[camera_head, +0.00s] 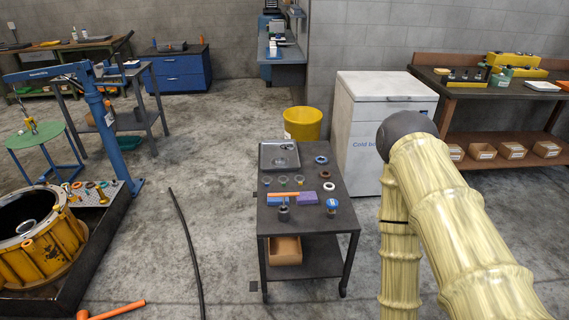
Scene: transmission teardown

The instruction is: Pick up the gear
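A dark cart (306,229) stands in the middle of the view. A metal tray (264,158) sits at the cart's far end. More small rings lie on a dark plate (88,207) at the left. My arm fills the right side, wrapped in a pale yellow sleeve. My gripper is not in view.

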